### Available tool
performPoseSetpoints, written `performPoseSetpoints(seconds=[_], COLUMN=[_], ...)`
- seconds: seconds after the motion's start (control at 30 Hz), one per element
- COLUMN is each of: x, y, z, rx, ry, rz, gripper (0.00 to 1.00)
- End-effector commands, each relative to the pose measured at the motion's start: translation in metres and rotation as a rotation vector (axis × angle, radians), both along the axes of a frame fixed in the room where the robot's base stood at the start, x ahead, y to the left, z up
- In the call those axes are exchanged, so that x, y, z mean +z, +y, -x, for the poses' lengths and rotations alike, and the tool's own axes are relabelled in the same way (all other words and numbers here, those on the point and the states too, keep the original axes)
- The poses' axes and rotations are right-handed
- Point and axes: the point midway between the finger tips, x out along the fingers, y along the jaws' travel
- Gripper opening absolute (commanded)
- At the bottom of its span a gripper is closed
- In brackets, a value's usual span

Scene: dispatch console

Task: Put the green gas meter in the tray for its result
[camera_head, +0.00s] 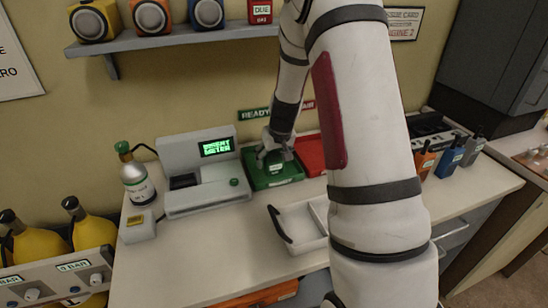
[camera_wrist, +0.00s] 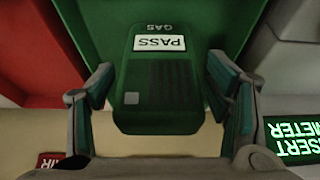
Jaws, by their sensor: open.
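The green gas meter (camera_wrist: 160,90) shows a white "PASS" label and lies in the green tray (camera_wrist: 235,18) in the wrist view. In the head view the green tray (camera_head: 258,182) stands under the "READY" sign, and the meter (camera_head: 276,169) is partly hidden below my gripper (camera_head: 273,152). My gripper (camera_wrist: 162,78) is open, with one finger on each side of the meter and gaps visible beside it. The red tray (camera_head: 308,154) is right of the green one, partly hidden by my arm. It also shows in the wrist view (camera_wrist: 40,60).
The test machine (camera_head: 205,185) stands left of the green tray, its screen (camera_head: 216,147) reading "INSERT METER". A gas cylinder (camera_head: 137,182) is at its left. A white divided tray (camera_head: 295,222) lies in front. Several handheld devices (camera_head: 450,158) stand on the right. A shelf (camera_head: 180,42) hangs above.

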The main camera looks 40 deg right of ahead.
Motion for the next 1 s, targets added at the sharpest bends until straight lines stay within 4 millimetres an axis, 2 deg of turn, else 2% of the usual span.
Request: performPoseSetpoints(seconds=[0.17, 0.5, 0.8, 0.87, 1.0], x=[0.022, 0.084, 0.111, 0.117, 0.143], y=[0.002, 0.009, 0.013, 0.018, 0.047], z=[0.008, 0.032, 0.044, 0.046, 0.06], rx=[0.001, 0.001, 0.0, 0.006, 0.039], ry=[-0.003, -0.005, -0.002, -0.005, -0.019], rz=[0.002, 0.003, 0.0, -0.003, -0.018], gripper=[0.71, 0.71, 0.71, 0.71, 0.71])
